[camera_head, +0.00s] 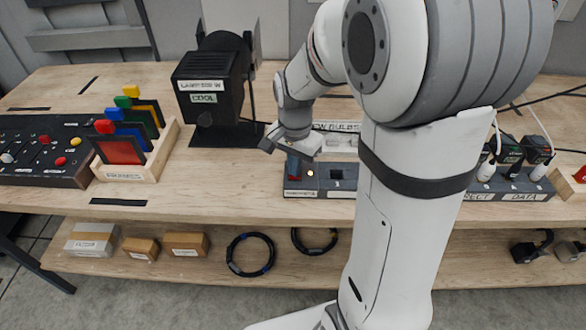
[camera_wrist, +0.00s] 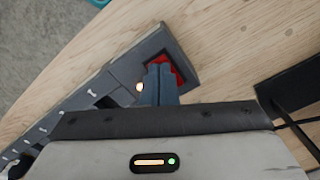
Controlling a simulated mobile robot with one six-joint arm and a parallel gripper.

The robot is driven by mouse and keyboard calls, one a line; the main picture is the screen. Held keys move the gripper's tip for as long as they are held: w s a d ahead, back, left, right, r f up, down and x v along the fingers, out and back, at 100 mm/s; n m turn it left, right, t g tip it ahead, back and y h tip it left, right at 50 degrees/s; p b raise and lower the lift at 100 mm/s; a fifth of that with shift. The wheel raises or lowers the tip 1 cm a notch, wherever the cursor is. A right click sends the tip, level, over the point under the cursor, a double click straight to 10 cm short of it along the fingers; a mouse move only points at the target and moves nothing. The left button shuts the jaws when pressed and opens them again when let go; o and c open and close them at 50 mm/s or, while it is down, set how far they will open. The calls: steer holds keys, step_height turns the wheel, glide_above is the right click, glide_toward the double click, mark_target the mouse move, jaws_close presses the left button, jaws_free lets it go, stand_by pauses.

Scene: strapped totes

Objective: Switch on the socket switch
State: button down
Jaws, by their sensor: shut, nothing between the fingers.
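The socket strip (camera_head: 318,193) is a dark grey block on the bench's front part, partly behind my arm. It also shows in the wrist view (camera_wrist: 110,85), lying at a slant. The red socket switch (camera_head: 294,178) is at its left end. In the wrist view the red switch (camera_wrist: 178,69) shows around my fingertips. My gripper (camera_wrist: 158,72) is shut and empty, its fingertips over the switch; I cannot tell whether they press on it. A small light (camera_head: 310,173) beside the switch glows, also in the wrist view (camera_wrist: 139,87).
A black lamp (camera_head: 210,85) stands left of the strip. A rack of coloured filters (camera_head: 135,150) and a control panel (camera_head: 40,150) are further left. Another strip with plugs (camera_head: 510,180) is at the right. The bench between lamp and strip is clear.

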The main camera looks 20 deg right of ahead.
steer(key=shift+r+p, duration=2.4)
steer(key=shift+r, duration=1)
